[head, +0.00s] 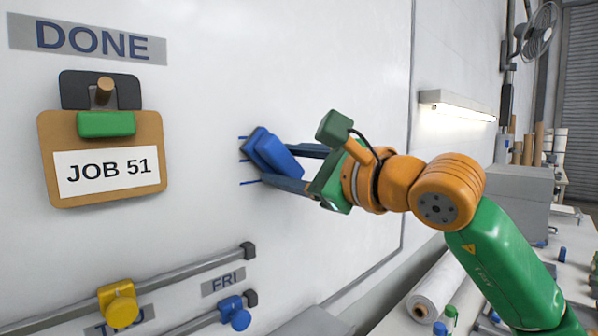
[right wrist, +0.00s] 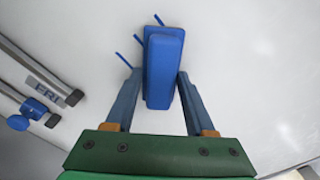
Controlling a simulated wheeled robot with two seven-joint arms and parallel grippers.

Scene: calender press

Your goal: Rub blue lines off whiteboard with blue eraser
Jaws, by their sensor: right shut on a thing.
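The blue eraser (head: 274,154) is at the whiteboard (head: 330,65), over the middle of the blue lines (head: 249,183). Short ends of several blue lines stick out to the left of it. My right gripper (head: 290,165) is shut on the eraser, one finger on each side. In the right wrist view the eraser (right wrist: 163,68) sits between the fingers, with blue line ends (right wrist: 125,60) beside it. The eraser looks to be against the board, but I cannot tell for sure that it touches. My left gripper is not in view.
A JOB 51 board (head: 102,172) hangs on a peg under the DONE label (head: 100,40). Rails with a yellow slider (head: 118,303) and a blue slider (head: 234,314) lie below. A bench with a paper roll (head: 436,288) stands at right. The board around the eraser is clear.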

